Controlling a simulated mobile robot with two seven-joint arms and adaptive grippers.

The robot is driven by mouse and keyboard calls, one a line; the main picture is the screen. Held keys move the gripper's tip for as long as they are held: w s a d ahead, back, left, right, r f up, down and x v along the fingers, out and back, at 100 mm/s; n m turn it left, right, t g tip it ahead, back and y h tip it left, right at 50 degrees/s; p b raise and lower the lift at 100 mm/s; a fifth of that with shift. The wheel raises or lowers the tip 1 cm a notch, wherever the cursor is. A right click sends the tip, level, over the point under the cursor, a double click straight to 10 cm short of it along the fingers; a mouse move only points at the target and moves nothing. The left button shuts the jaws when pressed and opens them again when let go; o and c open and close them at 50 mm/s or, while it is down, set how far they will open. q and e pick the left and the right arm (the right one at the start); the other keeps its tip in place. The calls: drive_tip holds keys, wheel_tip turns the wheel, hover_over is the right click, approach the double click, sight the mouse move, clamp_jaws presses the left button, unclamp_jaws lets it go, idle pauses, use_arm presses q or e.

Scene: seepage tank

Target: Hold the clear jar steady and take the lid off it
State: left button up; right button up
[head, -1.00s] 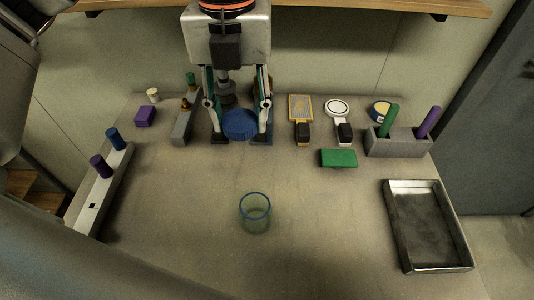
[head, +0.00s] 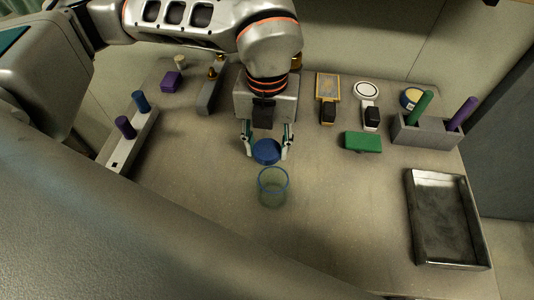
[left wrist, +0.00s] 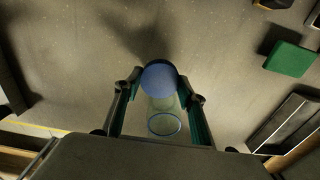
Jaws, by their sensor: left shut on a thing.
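The round blue lid (head: 266,151) is off the jar, between the fingertips of my left gripper (head: 267,147), which is shut on it. The clear jar (head: 273,189) stands open on the table just in front of the lid, its mouth ringed in blue. In the left wrist view the lid (left wrist: 160,78) sits between the fingers (left wrist: 158,88). The jar (left wrist: 164,121) shows below it there, partly hidden. Whether lid and jar touch I cannot tell. Nothing visibly holds the jar. My right gripper is not in view.
An empty metal tray (head: 449,218) lies at the right. A green block (head: 362,141) and a grey holder with two pegs (head: 424,133) are behind it. A light rack with two pegs (head: 131,143) stands left. The table around the jar is clear.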

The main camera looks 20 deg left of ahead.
sight(267, 149)
use_arm(q)
drive_tip(key=shift+f, duration=1.9)
drive_tip(key=shift+f, duration=0.1)
drive_tip(key=shift+f, duration=0.15)
drive_tip(key=o, duration=1.2)
drive_tip(key=shift+o, duration=0.2)
wheel_tip(267, 149, up, 13)
drive_tip(key=shift+f, duration=0.2)
